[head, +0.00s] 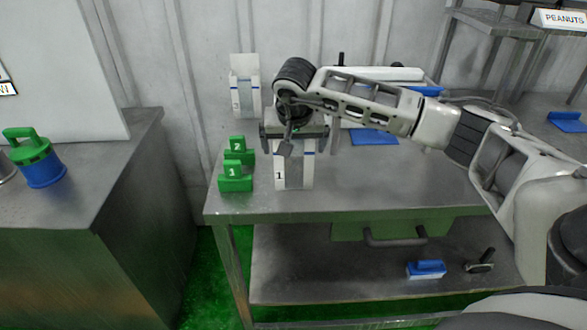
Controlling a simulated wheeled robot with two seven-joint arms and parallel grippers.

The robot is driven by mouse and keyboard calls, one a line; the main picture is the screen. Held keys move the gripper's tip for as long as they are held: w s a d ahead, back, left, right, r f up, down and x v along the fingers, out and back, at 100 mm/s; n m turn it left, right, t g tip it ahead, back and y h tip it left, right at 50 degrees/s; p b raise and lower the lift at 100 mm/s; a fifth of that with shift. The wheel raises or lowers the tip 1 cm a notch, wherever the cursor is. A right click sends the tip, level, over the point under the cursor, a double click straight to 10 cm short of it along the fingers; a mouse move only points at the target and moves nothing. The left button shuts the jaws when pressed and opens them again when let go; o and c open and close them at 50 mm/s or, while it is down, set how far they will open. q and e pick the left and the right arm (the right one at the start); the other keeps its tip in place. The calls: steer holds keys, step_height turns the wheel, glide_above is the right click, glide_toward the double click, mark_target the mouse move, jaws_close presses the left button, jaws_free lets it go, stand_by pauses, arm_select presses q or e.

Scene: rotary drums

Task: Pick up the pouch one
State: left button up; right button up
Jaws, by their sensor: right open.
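The pouch marked 1 (294,170) is white and grey with a blue stripe near its top. It stands upright on the metal table (350,197), right of the green blocks. My right gripper (294,138) is open, pointing down at the top of this pouch, with its jaws spread to either side. The gripper hides the pouch's top edge, and I cannot tell whether the jaws touch it. My left gripper is not in view.
Green numbered blocks, 1 (235,180) and 2 (239,153), stand left of the pouch. A similar pouch (245,92) stands behind, at the back. A blue item (374,137) lies under my right arm. The table's front right is clear.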

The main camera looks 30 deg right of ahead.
steer(key=shift+x, duration=1.2)
steer(key=c, duration=1.4)
steer(key=shift+o, duration=0.2)
steer(key=shift+r, duration=0.1)
